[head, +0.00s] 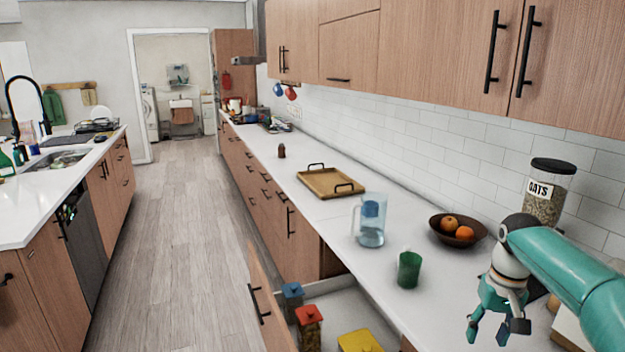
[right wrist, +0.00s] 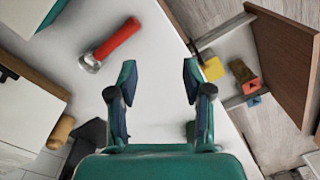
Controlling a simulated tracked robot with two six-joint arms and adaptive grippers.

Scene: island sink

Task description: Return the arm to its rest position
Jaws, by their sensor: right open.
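My right arm comes in from the right edge in the head view, with its teal right gripper (head: 495,330) over the near end of the right-hand counter. Its fingers are spread and hold nothing. In the right wrist view, the two fingers of the right gripper (right wrist: 158,75) stand apart with bare white surface between them. My left gripper is not in either view.
A green cup (head: 409,269), a water pitcher (head: 370,225), a fruit bowl (head: 440,232) and an oats jar (head: 547,195) stand near my arm. A drawer (head: 340,305) is open below, holding lidded containers. A red-handled tool (right wrist: 112,43) lies near the fingers. The aisle floor is clear.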

